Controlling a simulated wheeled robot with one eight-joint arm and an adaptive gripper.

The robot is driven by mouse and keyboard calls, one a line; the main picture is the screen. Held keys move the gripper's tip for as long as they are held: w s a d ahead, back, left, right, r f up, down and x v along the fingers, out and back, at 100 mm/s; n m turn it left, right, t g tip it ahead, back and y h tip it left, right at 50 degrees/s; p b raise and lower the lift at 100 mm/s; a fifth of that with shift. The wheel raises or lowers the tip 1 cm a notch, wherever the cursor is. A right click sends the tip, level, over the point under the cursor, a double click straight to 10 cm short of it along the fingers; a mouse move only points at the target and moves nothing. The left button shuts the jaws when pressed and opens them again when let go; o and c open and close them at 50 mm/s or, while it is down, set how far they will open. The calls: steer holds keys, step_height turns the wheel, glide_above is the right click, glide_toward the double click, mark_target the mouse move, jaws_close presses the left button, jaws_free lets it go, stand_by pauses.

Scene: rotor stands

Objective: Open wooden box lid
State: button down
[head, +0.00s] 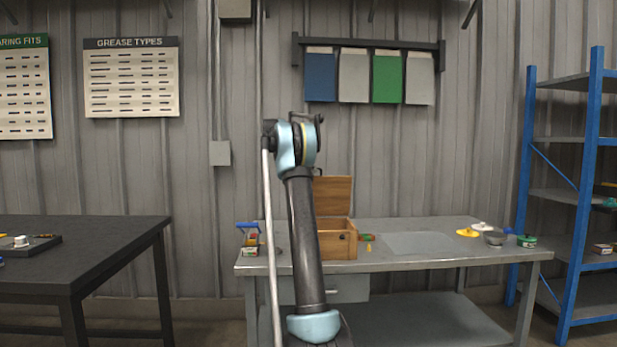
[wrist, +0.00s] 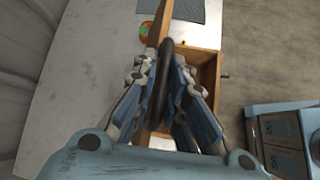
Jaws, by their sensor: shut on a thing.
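The wooden box (head: 338,246) stands on the metal workbench, partly hidden behind my arm. Its lid (head: 333,196) stands about upright at the back, so the box is open. In the wrist view the lid (wrist: 166,14) shows nearly edge-on, and the open box (wrist: 208,72) lies to its right. In the head view my arm hides the gripper.
A dark table (head: 90,235) stands left. A blue shelf rack (head: 585,180) stands right.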

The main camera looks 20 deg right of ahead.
steer(key=shift+w+d+r, duration=0.15)
steer(key=shift+w, duration=0.75)
steer(key=shift+w+d+r, duration=0.15)
steer(key=shift+w, duration=0.7)
steer(key=c, duration=1.7)
jaws_free()
steer(key=v, duration=1.2)
